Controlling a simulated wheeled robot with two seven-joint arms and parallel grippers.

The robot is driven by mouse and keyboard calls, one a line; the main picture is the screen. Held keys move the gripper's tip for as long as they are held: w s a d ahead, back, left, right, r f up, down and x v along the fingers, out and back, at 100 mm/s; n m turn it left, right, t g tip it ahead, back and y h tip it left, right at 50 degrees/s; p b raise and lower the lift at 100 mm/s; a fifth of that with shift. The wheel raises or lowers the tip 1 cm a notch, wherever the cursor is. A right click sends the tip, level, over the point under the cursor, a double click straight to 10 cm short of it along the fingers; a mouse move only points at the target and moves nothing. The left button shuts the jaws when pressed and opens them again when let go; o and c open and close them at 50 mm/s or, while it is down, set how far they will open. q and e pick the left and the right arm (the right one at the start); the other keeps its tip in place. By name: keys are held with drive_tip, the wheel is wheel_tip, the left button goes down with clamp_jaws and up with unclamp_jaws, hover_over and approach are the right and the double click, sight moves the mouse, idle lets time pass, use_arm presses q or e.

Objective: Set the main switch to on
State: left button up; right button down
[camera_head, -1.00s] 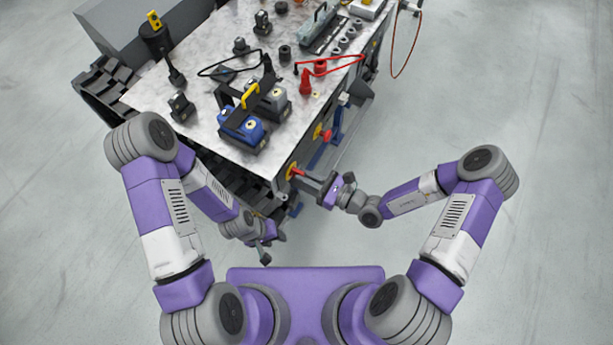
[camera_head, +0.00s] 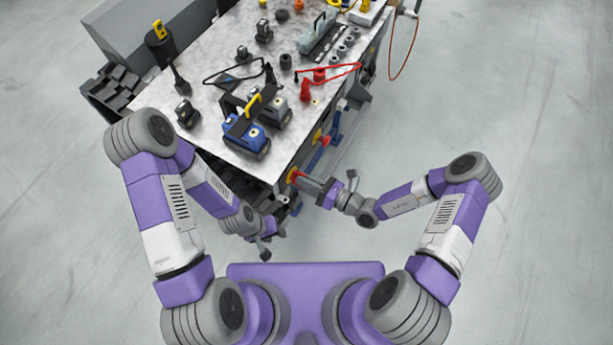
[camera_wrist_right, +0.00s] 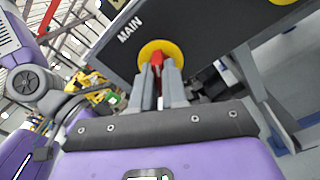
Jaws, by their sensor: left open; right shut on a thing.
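The main switch is a red handle on a yellow round plate (camera_wrist_right: 160,52) on a dark panel, beside the word MAIN in the right wrist view. In the head view the switch (camera_head: 292,175) sits low on the bench's near right end. My right gripper (camera_wrist_right: 159,82) is shut on the red handle, one finger on each side. The gripper also shows in the head view (camera_head: 303,181), reaching in from the right. The fingers hide part of the handle. My left gripper (camera_head: 264,250) is open and empty, below the bench's near corner.
A second red and yellow switch (camera_head: 319,138) is farther along the same bench side. The bench top (camera_head: 203,82) carries a blue device (camera_head: 241,135), a red plug (camera_head: 305,90) and several other parts. Black bins (camera_head: 110,92) stand left. The floor on the right is clear.

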drive_tip(key=shift+w+d+f+m+p, duration=0.1)
drive_tip(key=shift+m+p, duration=0.7)
drive_tip(key=shift+m, duration=2.1)
drive_tip(key=shift+f+m+p, duration=0.1)
drive_tip(key=shift+m+p, duration=0.7)
drive_tip(key=shift+m, duration=2.1)
drive_tip(key=c, duration=1.2)
unclamp_jaws()
drive_tip(key=shift+o, duration=0.2)
drive_tip(key=v, duration=0.7)
drive_tip(key=shift+d+p, duration=0.2)
drive_tip(key=shift+p, duration=0.2)
